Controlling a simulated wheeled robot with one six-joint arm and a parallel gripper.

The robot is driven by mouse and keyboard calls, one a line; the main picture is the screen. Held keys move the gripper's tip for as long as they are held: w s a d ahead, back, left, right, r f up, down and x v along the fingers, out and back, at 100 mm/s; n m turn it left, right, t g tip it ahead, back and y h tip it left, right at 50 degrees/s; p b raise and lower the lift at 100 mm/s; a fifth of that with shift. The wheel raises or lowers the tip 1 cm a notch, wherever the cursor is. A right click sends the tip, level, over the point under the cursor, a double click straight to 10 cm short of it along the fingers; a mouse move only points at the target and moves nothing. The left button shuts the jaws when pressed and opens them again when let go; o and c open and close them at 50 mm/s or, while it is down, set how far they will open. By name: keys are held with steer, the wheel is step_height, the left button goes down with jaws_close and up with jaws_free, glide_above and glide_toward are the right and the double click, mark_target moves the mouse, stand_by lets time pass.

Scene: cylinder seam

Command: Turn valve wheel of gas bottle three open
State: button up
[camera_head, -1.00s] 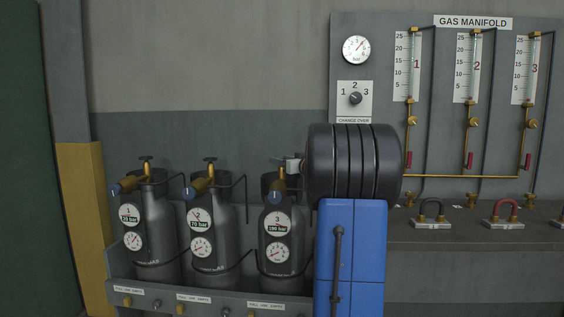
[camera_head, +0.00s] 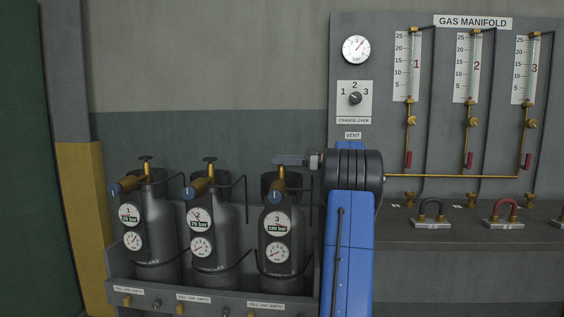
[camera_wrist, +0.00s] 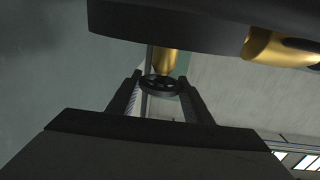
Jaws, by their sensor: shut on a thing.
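My gripper (camera_head: 281,159) comes in from the right, level, at the top of this valve. In the wrist view, the dark spoked valve wheel (camera_wrist: 161,85) sits between the two fingers, with a brass stem (camera_wrist: 165,61) beyond it. My gripper is shut on the wheel. In the head view the fingers mostly hide the wheel.
Bottle one (camera_head: 157,240) and bottle two (camera_head: 212,235) stand to the left, each with a handwheel on top. The rack's front rail (camera_head: 215,300) runs below. The gas manifold panel (camera_head: 450,130) and a ledge (camera_head: 440,238) with shackle-like handles lie to the right.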

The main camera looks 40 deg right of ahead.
steer(key=shift+n+g+y, duration=0.6)
steer(key=shift+y, duration=0.4)
steer(key=o, duration=1.1)
steer(key=shift+c, duration=0.2)
steer(key=shift+r, duration=0.1)
step_height(320, 180, up, 10)
steer(key=shift+f, duration=0.1)
steer(key=shift+w, duration=0.1)
